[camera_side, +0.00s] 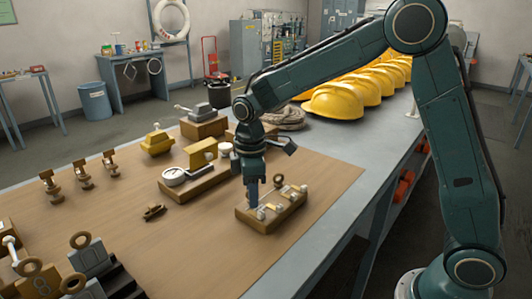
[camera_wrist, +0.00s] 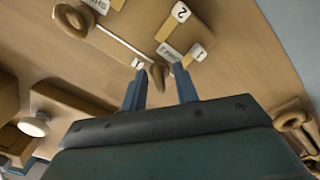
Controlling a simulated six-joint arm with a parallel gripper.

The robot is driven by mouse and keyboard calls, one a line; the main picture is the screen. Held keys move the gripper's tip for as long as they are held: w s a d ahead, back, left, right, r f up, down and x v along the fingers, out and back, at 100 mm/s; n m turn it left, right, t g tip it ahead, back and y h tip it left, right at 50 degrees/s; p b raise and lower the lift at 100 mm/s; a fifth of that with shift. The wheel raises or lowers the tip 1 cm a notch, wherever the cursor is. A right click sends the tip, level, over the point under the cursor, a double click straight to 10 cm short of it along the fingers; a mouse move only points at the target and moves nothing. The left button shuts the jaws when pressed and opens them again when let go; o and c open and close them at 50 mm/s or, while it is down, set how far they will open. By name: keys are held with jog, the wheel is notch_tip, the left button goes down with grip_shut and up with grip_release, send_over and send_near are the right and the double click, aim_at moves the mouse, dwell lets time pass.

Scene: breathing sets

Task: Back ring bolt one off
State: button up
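A wooden block (camera_side: 268,219) with small fittings and white tags stands near the right edge of the brown mat. It also fills the upper part of the wrist view (camera_wrist: 127,22). My gripper (camera_side: 254,204) points down over its left end. In the wrist view my gripper (camera_wrist: 158,78) is open, its two fingers apart on either side of a brown ring (camera_wrist: 157,74) seen nearly edge-on. A second brown ring (camera_wrist: 72,20) lies at upper left, beside a thin pale rod. I cannot tell which ring is number one.
A gauge on a wooden base (camera_side: 190,184) stands left of the block. Ring-topped grey blocks (camera_side: 90,256) stand at the front left. Yellow helmets (camera_side: 335,99) and coiled rope (camera_side: 287,118) lie behind. The mat (camera_side: 215,245) is bare in front of the block.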

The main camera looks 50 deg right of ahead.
notch_tip(320, 180, up, 14)
jog(key=shift+f, duration=0.2)
dwell(0.4)
